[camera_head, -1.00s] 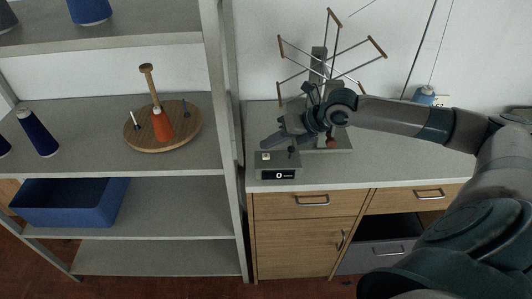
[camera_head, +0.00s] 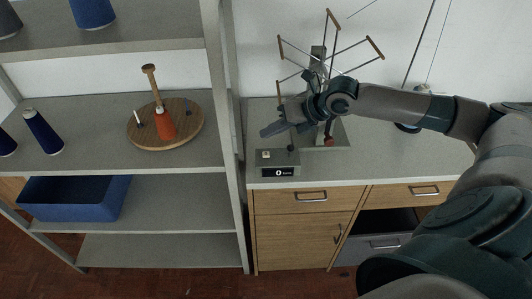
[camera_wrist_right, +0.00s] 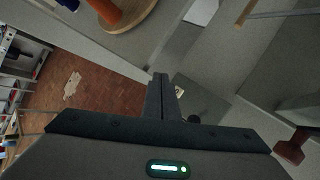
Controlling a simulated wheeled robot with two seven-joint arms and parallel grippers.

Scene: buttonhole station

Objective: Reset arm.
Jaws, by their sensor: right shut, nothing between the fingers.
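My right arm reaches in from the right in the head view. My right gripper (camera_head: 272,131) is shut and empty, held above the worktop, just over the small grey counter box (camera_head: 278,163) with a "0" display. In the right wrist view the gripper's fingers (camera_wrist_right: 163,84) lie together with nothing between them. The winder with wooden-tipped arms (camera_head: 318,52) stands behind the gripper, and my forearm and wrist hide part of its stand. My left gripper is not in view.
A grey shelf rack (camera_head: 226,140) stands left. It holds a round wooden board (camera_head: 185,138) with an orange cone (camera_head: 163,126), blue spools (camera_head: 42,132) and a blue bin (camera_head: 72,207). The grey worktop (camera_head: 355,172) is clear in front. An open drawer (camera_head: 385,247) sits below.

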